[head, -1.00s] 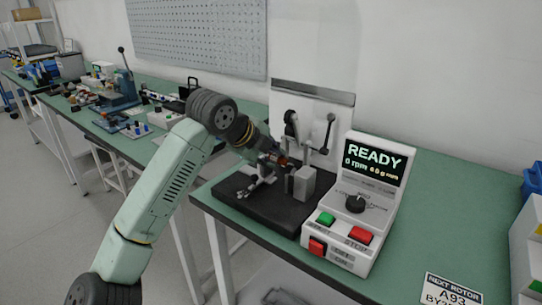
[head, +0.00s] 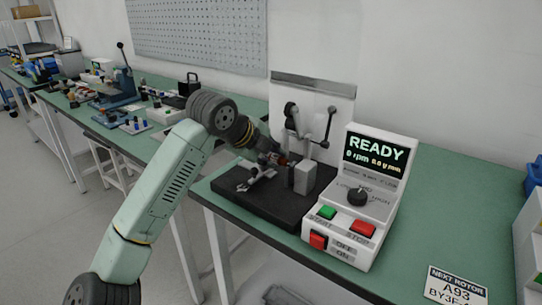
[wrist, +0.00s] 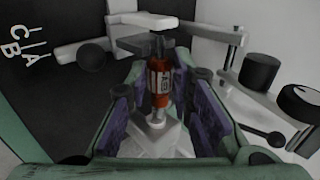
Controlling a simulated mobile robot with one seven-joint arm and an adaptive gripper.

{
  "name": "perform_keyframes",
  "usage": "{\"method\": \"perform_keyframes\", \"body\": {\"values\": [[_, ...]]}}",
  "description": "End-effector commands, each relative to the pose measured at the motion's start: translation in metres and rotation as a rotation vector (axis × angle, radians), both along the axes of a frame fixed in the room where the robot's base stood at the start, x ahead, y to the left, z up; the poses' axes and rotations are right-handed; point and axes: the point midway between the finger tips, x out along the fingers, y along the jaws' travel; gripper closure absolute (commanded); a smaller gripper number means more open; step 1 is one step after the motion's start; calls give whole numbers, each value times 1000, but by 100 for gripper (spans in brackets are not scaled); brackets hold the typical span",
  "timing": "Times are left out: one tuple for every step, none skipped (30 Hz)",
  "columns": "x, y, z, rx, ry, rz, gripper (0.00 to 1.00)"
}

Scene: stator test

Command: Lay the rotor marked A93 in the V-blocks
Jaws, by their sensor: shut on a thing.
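The rotor (wrist: 160,85) is a small orange-red cylinder with a pale label and a dark shaft end; its mark is too small to read. My gripper (wrist: 160,66) is shut on it, with purple pads on either side. In the head view my gripper (head: 268,157) is at the test stand, and only a bit of orange rotor (head: 283,160) shows. A light grey block (head: 304,178) stands on the stand's black base, close beside the gripper. A pale block (wrist: 155,138) lies below the rotor in the wrist view. Whether the rotor touches a V-block cannot be told.
The control box (head: 350,215) reads READY, 0 rpm, right of the stand. The black base (head: 270,207) carries a pale bracket (head: 257,181) at left. Levers (head: 328,125) rise behind. A card (head: 456,287) reads NEXT ROTOR A93.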

Motion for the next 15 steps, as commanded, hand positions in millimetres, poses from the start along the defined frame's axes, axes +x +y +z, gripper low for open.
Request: {"method": "perform_keyframes", "body": {"values": [[0, 0, 0, -1, -1, 0, 100], [0, 0, 0, -1, -1, 0, 100], [0, 0, 0, -1, -1, 0, 100], [0, 0, 0, 0, 0, 0, 100], [0, 0, -1, 0, 0, 0, 100], [0, 0, -1, 0, 0, 0, 100], [0, 0, -1, -1, -1, 0, 100], [0, 0, -2, -1, -1, 0, 100], [0, 0, -2, 0, 0, 0, 100], [0, 0, -2, -1, -1, 0, 100], [0, 0, -3, 0, -1, 1, 100], [0, 0, -3, 0, -1, 1, 100], [0, 0, -4, 0, -1, 1, 100], [0, 0, -4, 0, -1, 1, 100], [0, 0, -4, 0, -1, 1, 100]]}}
